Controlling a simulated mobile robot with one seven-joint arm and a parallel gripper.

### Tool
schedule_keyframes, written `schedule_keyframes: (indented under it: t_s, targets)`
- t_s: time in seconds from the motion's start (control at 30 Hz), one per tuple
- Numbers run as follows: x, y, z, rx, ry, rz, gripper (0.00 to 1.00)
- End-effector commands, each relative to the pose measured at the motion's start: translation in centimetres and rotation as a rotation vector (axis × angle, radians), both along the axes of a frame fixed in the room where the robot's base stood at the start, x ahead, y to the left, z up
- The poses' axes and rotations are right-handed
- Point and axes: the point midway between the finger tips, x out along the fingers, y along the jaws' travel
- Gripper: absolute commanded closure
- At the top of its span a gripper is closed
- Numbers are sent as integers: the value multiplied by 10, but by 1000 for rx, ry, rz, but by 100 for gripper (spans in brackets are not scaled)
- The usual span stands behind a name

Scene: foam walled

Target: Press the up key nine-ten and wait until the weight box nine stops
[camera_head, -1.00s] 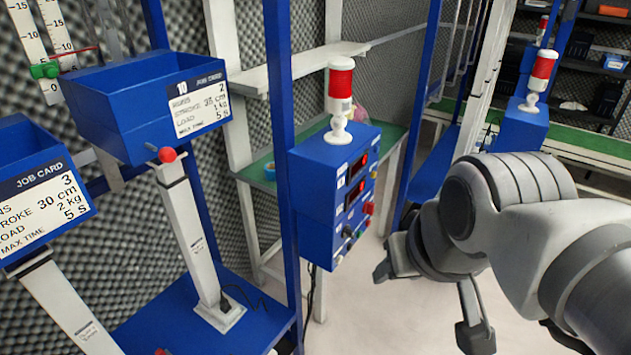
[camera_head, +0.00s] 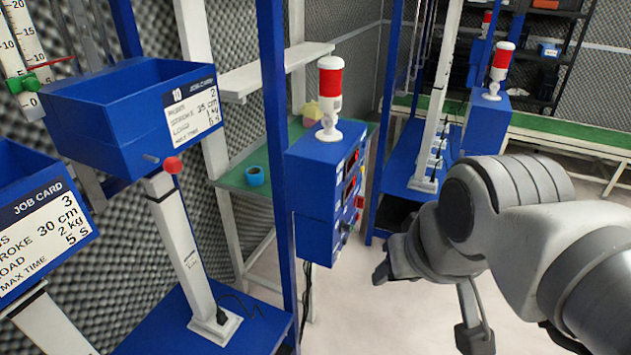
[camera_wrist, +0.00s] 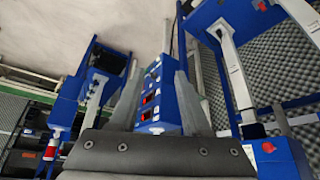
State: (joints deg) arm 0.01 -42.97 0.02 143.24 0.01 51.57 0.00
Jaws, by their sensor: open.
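The blue control box (camera_head: 318,200) with a red-and-white lamp (camera_head: 328,95) on top stands at the middle of the head view. Its key panel (camera_head: 353,195) faces right and shows almost edge-on, so key labels cannot be read. The panel also shows in the wrist view (camera_wrist: 152,95), between my fingers in the picture. My gripper (camera_head: 428,300) is open and empty, to the right of the control box and apart from it. A blue box marked 10 (camera_head: 100,135) is above a white post.
A red-knobbed lever (camera_head: 172,165) shows below box 10. A green table (camera_head: 235,180) with a teal roll (camera_head: 254,176) is behind the control box. A second lamp stand (camera_head: 490,120) and blue frame are farther right. The pale floor (camera_head: 365,310) is clear around my gripper.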

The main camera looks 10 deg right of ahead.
Motion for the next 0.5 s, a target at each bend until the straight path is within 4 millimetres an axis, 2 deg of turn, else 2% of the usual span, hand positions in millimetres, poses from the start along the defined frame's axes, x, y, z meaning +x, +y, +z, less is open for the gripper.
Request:
schedule_keyframes:
  t_s: [0.3,0.5]
  targets:
    - [0,0,0,0,0,0,54]
    - [0,0,0,0,0,0,90]
